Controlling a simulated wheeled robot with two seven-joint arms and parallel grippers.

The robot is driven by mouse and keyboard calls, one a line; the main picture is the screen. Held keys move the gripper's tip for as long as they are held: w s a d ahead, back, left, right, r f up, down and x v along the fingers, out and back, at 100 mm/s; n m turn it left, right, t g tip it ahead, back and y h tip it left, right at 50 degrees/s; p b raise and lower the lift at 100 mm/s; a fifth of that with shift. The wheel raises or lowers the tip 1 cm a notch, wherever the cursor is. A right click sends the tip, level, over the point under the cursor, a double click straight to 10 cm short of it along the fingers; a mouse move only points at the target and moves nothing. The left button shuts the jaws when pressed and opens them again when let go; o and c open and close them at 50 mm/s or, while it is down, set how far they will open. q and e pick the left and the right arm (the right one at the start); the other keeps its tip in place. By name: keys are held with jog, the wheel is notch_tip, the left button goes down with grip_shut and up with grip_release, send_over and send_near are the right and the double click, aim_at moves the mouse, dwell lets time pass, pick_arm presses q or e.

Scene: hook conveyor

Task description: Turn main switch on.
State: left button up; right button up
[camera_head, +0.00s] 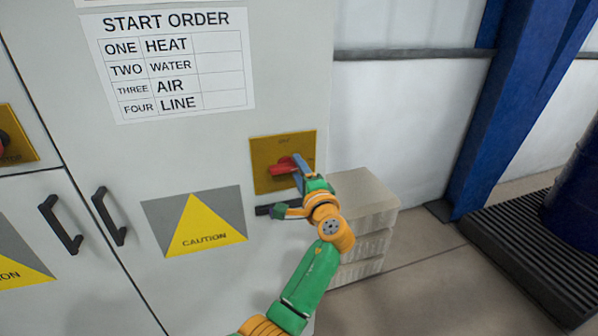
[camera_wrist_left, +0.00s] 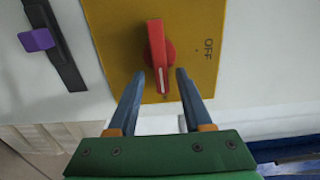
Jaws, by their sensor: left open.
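The main switch is a red rotary handle (camera_head: 284,166) on a yellow plate (camera_head: 262,183) on the grey cabinet's right part. In the head view the handle lies roughly level. My left gripper (camera_head: 300,168) is open at the plate's right side. In the left wrist view its two blue fingers (camera_wrist_left: 160,82) flank the handle's near end with gaps on both sides. My right gripper is out of view.
A black bar (camera_wrist_left: 57,45) with a purple block is beside the plate. The cabinet carries a start order sign (camera_head: 222,80), a caution sign (camera_head: 195,222) and black door handles (camera_head: 109,216). Pale stacked blocks (camera_head: 370,200) stand right of the cabinet, and a blue column (camera_head: 510,110) beyond.

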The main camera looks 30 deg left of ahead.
pick_arm(q)
jog(key=b+v, duration=0.2)
jog(key=v, duration=0.5)
jog(key=shift+a+f, duration=0.1)
